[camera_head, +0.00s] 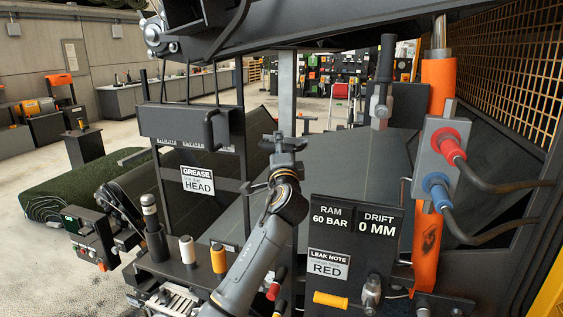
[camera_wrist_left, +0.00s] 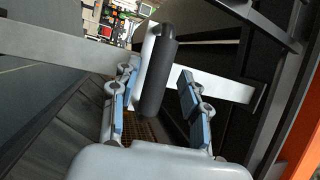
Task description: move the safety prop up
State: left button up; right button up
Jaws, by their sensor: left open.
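A grey post (camera_head: 287,88) stands upright behind my left gripper and appears to be the safety prop, though no label confirms it. My left gripper (camera_head: 286,146) is at its lower visible part in the head view. In the left wrist view, my left gripper (camera_wrist_left: 155,105) is open, its blue-padded fingers on either side of a dark rounded handle (camera_wrist_left: 156,75). The handle has a pale plate beside it, and a light grey bar (camera_wrist_left: 60,50) crosses behind. My right gripper is out of view.
An orange ram (camera_head: 437,85) with red and blue hose couplings stands at right. A black-gripped lever (camera_head: 385,62) is near it. A RAM/DRIFT panel (camera_head: 350,222) stands right of my arm, a GREASE HEAD panel (camera_head: 197,182) left. A dark beam (camera_head: 320,30) hangs overhead.

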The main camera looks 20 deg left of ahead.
pick_arm(q)
jog(key=v, duration=1.1)
jog(key=shift+r, duration=0.15)
notch_tip(320, 180, down, 26)
jog(key=w+g+h, duration=0.3)
jog(key=g+h, duration=0.1)
jog(key=s+f+n+g+h, duration=0.1)
jog(key=s+f+g, duration=0.35)
jog(key=f, duration=1.05)
jog(key=s+f+n+g+h, duration=0.1)
jog(key=s+f, duration=0.7)
jog(key=f, duration=0.6)
jog(key=s+a+f+n+g+h, duration=0.1)
jog(key=s+a+f+n+g, duration=0.2)
jog(key=s+f, duration=1.55)
jog(key=s+a+f+n+g, duration=0.1)
jog(key=s+f, duration=0.4)
jog(key=s, duration=1)
jog(key=s+a+f+n+g, duration=0.1)
jog(key=s+f+n+g, duration=0.3)
jog(key=s, duration=1.2)
jog(key=shift+s+f+n, duration=0.15)
jog(key=shift+f+n, duration=0.15)
jog(key=shift+f, duration=0.1)
